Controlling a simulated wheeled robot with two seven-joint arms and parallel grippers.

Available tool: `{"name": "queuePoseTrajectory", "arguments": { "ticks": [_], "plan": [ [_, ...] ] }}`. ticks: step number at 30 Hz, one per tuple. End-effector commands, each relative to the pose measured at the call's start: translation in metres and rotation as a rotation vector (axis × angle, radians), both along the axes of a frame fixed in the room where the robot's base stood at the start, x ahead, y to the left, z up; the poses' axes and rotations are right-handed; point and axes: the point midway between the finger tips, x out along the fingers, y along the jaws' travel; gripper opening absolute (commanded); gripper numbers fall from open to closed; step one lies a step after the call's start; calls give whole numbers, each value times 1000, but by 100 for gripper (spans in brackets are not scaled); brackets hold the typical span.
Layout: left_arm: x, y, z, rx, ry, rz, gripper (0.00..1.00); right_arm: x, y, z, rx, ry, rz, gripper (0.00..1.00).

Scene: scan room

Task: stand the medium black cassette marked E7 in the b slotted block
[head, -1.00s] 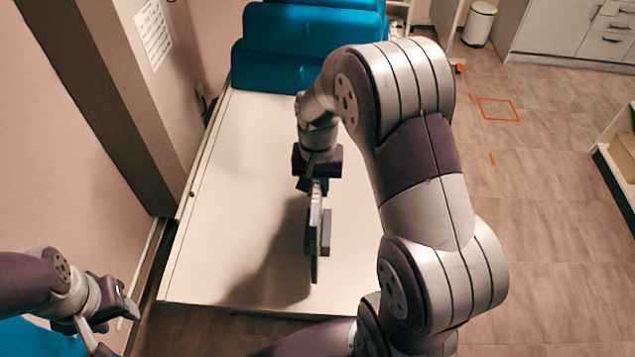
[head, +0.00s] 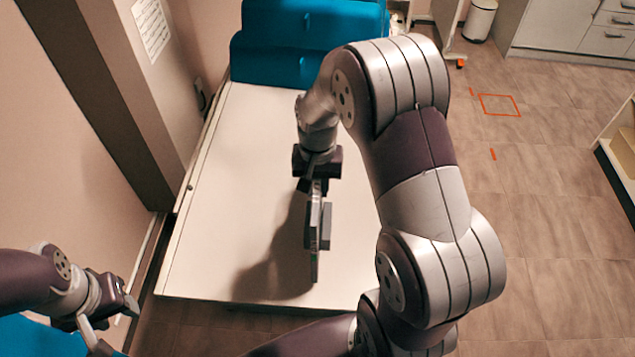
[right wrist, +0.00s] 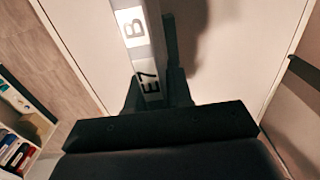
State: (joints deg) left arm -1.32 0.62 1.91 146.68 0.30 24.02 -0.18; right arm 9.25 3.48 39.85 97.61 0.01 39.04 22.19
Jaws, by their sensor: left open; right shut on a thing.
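My right gripper (head: 317,190) is shut on a thin dark cassette (head: 315,240) and holds it on edge over the white table. The right wrist view shows the cassette's narrow edge (right wrist: 146,60), with a white "B" label and "E7" below it. My left gripper (head: 108,318) is open and empty at the lower left, off the table. No slotted block can be made out for certain. The cassette's lower end and its height above the table are hard to judge.
The white table (head: 240,190) is mostly bare, with a shadow left of the cassette. Large blue stepped forms (head: 275,65) stand at its far end. A wall and pillar (head: 150,120) border the left. A shelf unit with coloured items (right wrist: 18,150) shows in the right wrist view.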

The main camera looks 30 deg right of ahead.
Motion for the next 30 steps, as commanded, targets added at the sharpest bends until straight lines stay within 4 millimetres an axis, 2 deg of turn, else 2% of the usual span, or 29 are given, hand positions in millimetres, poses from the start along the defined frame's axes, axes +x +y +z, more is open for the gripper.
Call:
{"name": "queuePoseTrajectory", "arguments": {
  "ticks": [12, 20, 21, 23, 30],
  "plan": [
    [0, 0, -9, 0, 0, 0, 46, 1, 0, -12, -1, -3, 0, 0],
    [0, 0, -8, 0, 0, 0, 46, 1, 0, -12, -1, -4, 0, 0],
    [0, 0, -8, 0, 0, 0, 46, 1, 0, -12, -1, -3, 0, 30],
    [0, 0, -8, 0, 0, 0, 46, 1, 0, -12, -1, -3, 0, 50],
    [0, 0, -9, 0, 0, 0, 46, -1, 0, -14, 0, 2, 0, 50]
  ]
}}
